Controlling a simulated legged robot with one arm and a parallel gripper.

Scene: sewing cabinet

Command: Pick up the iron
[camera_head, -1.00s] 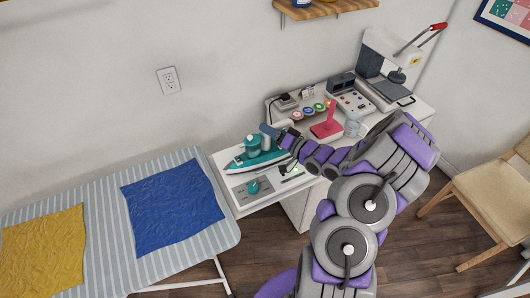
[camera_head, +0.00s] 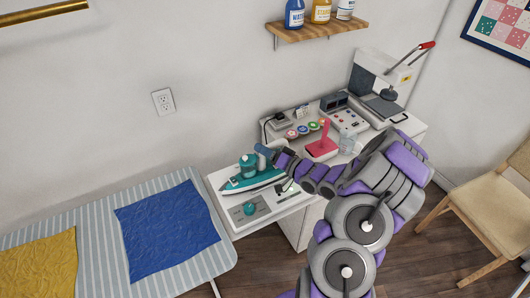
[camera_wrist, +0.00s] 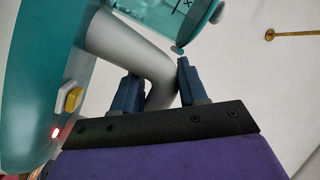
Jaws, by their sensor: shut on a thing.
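The teal iron (camera_head: 247,178) is on the white cabinet's left part, beside a round teal knob, in the head view. I cannot tell whether it touches the surface. My gripper (camera_head: 266,152) is at the iron's right end. In the wrist view my gripper (camera_wrist: 155,88) has its two blue fingers on either side of the iron's grey handle (camera_wrist: 135,55), shut on it. The iron's teal body (camera_wrist: 40,85) fills the left of that view, with a yellow button and a lit red light. The iron's underside is hidden.
The white cabinet (camera_head: 222,184) also carries a pink stand (camera_head: 322,146), colored spools, a control box and a heat press (camera_head: 384,85). The striped ironing board (camera_head: 95,228) with blue and yellow cloths is at left. A wooden chair (camera_head: 490,205) stands at right.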

